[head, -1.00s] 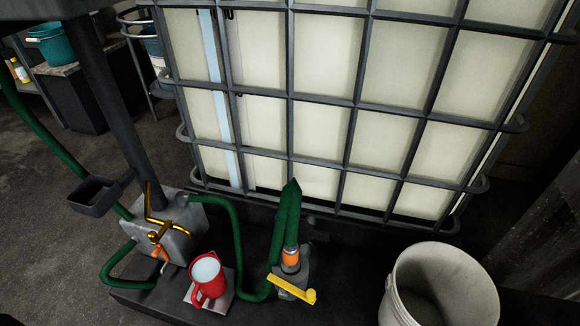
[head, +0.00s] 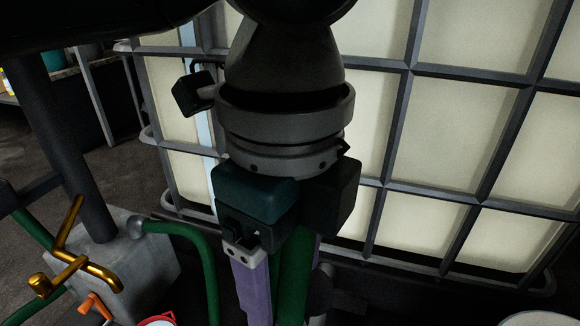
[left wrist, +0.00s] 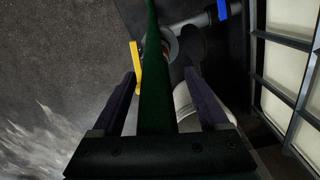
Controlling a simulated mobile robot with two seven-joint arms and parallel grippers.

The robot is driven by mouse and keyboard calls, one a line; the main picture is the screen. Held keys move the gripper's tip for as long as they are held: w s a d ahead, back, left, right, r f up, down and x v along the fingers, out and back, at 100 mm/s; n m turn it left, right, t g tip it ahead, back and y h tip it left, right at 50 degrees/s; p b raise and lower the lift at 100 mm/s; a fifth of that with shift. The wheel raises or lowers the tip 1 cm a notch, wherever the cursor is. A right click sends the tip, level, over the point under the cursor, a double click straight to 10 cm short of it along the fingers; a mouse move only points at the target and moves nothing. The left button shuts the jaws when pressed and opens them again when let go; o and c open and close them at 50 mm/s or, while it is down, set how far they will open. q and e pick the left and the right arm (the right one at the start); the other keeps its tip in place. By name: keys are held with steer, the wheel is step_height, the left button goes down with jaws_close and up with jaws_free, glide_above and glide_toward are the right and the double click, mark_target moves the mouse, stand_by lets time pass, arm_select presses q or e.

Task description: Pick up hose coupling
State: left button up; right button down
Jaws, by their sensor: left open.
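My left gripper (head: 283,300) hangs in the middle of the head view, pointing down. Its two purple fingers are apart, with the green hose (head: 294,285) running between them. In the left wrist view the open fingers (left wrist: 160,78) lie on either side of the same hose (left wrist: 153,100), with a gap on each side. The hose leads away to a grey ring-shaped coupling (left wrist: 173,46), partly hidden by the hose and beyond the fingertips. A yellow lever (left wrist: 136,68) sits just left of it. In the head view the coupling is not visible. My right gripper is not in view.
A caged white tank (head: 470,130) stands behind the gripper. At the lower left are a grey block (head: 150,265) with a brass handle (head: 72,262) and an orange lever (head: 95,305). A red-rimmed jug (head: 158,321) and a white bucket (head: 548,319) show at the bottom edge.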

mark_target(291, 319)
arm_select(q)
steer(key=f+b, duration=0.2)
steer(key=f, duration=0.1)
steer(key=f+b, duration=0.1)
steer(key=shift+s+f, duration=0.3)
steer(key=shift+f, duration=0.1)
steer(key=f+b, duration=0.4)
steer(key=f, duration=0.1)
steer(key=shift+w+d+b, duration=0.1)
steer(key=shift+d+b, duration=0.1)
steer(key=shift+b, duration=0.2)
steer(key=shift+r, duration=0.1)
jaws_close()
